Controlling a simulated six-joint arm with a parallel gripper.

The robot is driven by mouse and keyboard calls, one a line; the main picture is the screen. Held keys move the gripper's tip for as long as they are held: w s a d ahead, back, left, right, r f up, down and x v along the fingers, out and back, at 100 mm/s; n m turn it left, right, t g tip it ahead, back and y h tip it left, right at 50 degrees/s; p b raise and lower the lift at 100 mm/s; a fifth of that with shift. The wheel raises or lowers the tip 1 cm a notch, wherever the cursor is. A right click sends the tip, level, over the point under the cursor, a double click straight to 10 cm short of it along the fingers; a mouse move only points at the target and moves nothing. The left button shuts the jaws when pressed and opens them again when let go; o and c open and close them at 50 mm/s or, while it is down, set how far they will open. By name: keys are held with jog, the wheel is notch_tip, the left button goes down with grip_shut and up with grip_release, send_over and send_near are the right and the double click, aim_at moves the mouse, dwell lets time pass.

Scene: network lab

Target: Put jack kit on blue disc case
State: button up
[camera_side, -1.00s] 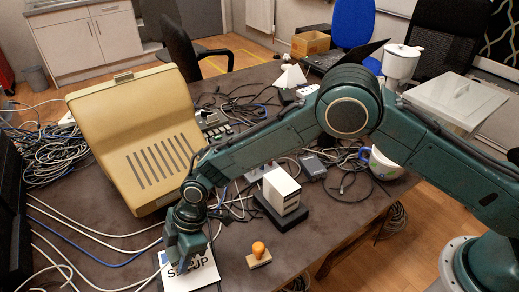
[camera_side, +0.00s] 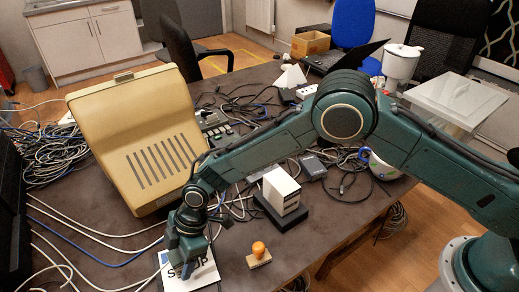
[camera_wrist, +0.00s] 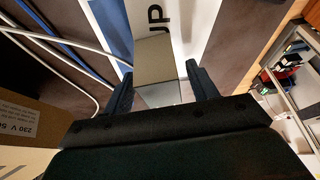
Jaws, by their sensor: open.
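The blue disc case (camera_side: 206,272), a flat white and blue case with dark lettering, lies on the table at the lower left of the side view. It also shows in the wrist view (camera_wrist: 198,22). My gripper (camera_side: 188,268) points down over it. In the wrist view a plain grey-beige box, seemingly the jack kit (camera_wrist: 168,58), lies between my two open fingers (camera_wrist: 162,92), over the case's lettering. I cannot tell whether it rests on the case or whether a finger touches it. My gripper hides it in the side view.
An orange-knobbed stamp (camera_side: 258,254) stands right of the case. A white box on a dark base (camera_side: 282,192) stands behind it. A large beige machine (camera_side: 140,135) is close behind my gripper. White and blue cables (camera_side: 90,237) run along the left.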

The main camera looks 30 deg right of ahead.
jog(key=shift+r, duration=0.1)
jog(key=v, duration=1.2)
dwell(0.4)
jog(key=shift+d+r, duration=0.1)
jog(key=s+d+r+m+t+h, duration=0.1)
jog(key=s+d+r+m+t, duration=0.2)
jog(key=d+r, duration=0.8)
jog(key=s+d+r+m+t, duration=0.15)
jog(key=d+r+m, duration=0.35)
jog(key=d+r, duration=0.55)
jog(key=s+d+m+t+h, duration=0.1)
jog(key=s+d+m+h, duration=0.2)
jog(key=s+d+m, duration=0.7)
jog(key=s+d, duration=0.7)
jog(key=s, duration=0.3)
jog(key=shift+s+d+r, duration=0.35)
jog(key=shift+d, duration=0.05)
